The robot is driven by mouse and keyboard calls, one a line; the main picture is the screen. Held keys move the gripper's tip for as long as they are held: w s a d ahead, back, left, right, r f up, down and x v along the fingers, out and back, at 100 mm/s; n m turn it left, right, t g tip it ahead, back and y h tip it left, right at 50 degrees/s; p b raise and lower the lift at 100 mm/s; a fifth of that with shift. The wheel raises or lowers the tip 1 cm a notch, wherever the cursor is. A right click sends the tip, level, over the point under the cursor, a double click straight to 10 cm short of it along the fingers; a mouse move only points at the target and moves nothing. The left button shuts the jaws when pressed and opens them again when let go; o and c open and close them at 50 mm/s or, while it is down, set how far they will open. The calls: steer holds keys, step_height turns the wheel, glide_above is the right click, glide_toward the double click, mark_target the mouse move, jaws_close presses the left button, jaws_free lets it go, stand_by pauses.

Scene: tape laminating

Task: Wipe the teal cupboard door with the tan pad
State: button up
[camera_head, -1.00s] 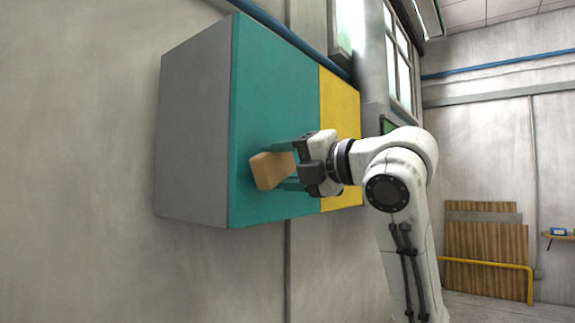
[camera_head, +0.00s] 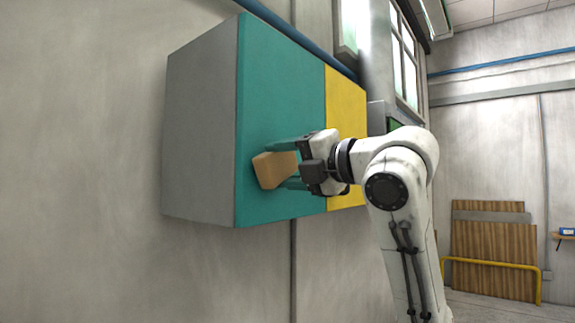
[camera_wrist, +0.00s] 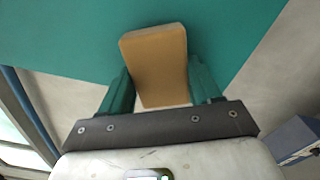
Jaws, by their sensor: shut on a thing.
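The teal cupboard door (camera_head: 285,95) is the left front panel of a grey wall cupboard. It also fills the upper part of the wrist view (camera_wrist: 70,45). My gripper (camera_head: 285,163) is in front of the door's lower part. Its teal fingers are shut on the tan pad (camera_head: 273,170), one on each side. In the wrist view the pad (camera_wrist: 157,62) stands out past the fingertips toward the door. I cannot tell whether the pad touches the door.
A yellow door (camera_head: 346,110) adjoins the teal one on the right. The cupboard's grey side (camera_head: 200,130) faces left. A blue pipe (camera_head: 295,38) runs along the wall above it. Wooden boards (camera_head: 492,245) and a yellow rail (camera_head: 488,263) stand at the far right.

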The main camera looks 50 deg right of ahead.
mark_target(295, 166)
steer(key=shift+w, duration=0.55)
steer(key=shift+d, duration=0.1)
steer(key=shift+d+p, duration=0.3)
steer(key=shift+d, duration=1.5)
steer(key=shift+w+d, duration=0.1)
steer(key=shift+w+a+b, duration=0.1)
steer(key=shift+a+b, duration=0.4)
steer(key=shift+a, duration=1.6)
